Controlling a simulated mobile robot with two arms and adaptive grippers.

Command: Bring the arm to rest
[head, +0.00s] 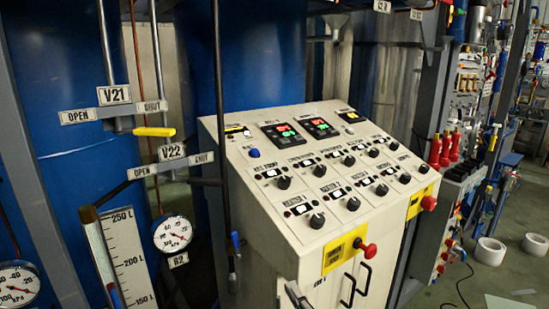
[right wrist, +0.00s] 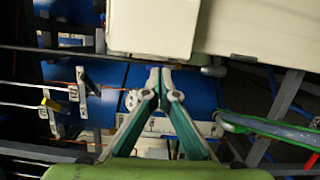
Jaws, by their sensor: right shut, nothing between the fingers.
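My right gripper (right wrist: 160,72) shows in the right wrist view. Its two green-and-grey fingers meet at the tips, and nothing is between them. In the head view only a small grey part of the right gripper (head: 297,295) shows at the bottom edge, in front of the control cabinet. Most of the right arm is out of that view. My left gripper is not in either view.
A white control cabinet (head: 270,205) with knobs and a red stop button (head: 368,250) stands in the middle. Blue tanks (head: 177,60), valves V21 and V22, gauges and a level scale (head: 127,255) are on the left. White rolls (head: 489,251) lie on the floor at right.

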